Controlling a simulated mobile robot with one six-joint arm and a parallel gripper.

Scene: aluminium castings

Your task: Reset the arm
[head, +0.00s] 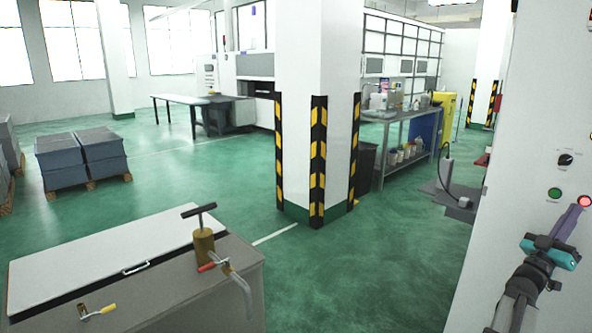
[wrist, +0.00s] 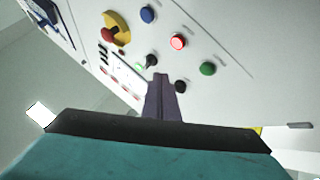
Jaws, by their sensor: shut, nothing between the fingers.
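My arm reaches up from the lower right in the head view. My gripper (head: 577,208) is shut and empty, with its narrow purple-grey fingers together just below a lit red button (head: 585,201) on a white panel. In the wrist view the shut fingers (wrist: 160,80) point at the panel, and the lit red button (wrist: 177,42) shows beyond their tips, slightly right. I cannot tell whether the tips touch the panel.
The white machine panel (head: 520,130) stands close on the right. It carries a green button (head: 554,192), a black selector (head: 565,160) and a red-on-yellow mushroom button (wrist: 115,30). A grey chest (head: 190,265) stands front left. Green floor lies open around a striped pillar (head: 318,160).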

